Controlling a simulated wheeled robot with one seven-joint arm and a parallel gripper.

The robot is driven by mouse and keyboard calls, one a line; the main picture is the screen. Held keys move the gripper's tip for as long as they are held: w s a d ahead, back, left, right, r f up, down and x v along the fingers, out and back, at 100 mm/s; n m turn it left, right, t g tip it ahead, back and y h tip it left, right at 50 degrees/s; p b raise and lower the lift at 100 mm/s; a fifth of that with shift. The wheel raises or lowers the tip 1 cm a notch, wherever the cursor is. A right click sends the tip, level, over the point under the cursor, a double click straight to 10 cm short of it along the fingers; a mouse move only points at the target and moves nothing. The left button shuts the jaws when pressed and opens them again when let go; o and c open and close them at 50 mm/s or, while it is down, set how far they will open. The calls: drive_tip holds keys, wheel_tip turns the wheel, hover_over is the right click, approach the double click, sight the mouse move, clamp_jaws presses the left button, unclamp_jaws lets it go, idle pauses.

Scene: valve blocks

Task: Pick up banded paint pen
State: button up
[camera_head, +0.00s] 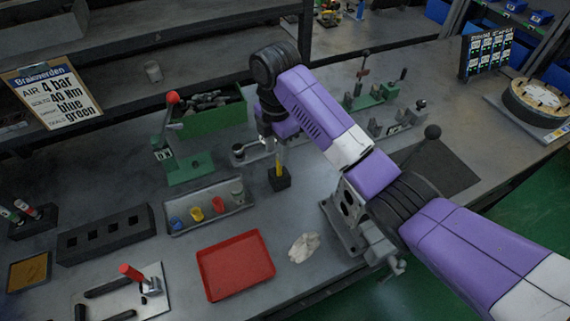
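I cannot tell for sure which object is the banded paint pen. At the far left, two pale upright pens, one with a green end (12,215) and one with a red end (26,207), stand in a dark holder (40,222). A slim yellow upright object (279,164) stands in a small black block (280,181) mid-bench; any bands are too small to make out. My gripper (277,150) points down just above or behind this yellow object, far from the two pens. Its fingers are small and dark, so their opening and any contact are unclear.
A grey tray with blue, yellow and red pieces (202,226), a red tray (210,292) and a crumpled cloth (303,248) lie in front. A green lever press (185,166) and green bin (222,119) stand behind. My purple arm crosses the right side.

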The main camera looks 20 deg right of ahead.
sight(279, 166)
drive_tip(key=shift+s+d+f, duration=0.1)
drive_tip(key=shift+d+f, duration=0.05)
drive_tip(key=shift+f, duration=0.05)
drive_tip(key=f, duration=0.2)
drive_tip(key=f+p, duration=0.1)
drive_tip(key=f, duration=0.4)
drive_tip(key=shift+w+d+f+p, duration=0.15)
drive_tip(key=shift+w+d+p, duration=0.05)
drive_tip(key=shift+w+p, duration=0.1)
clamp_jaws()
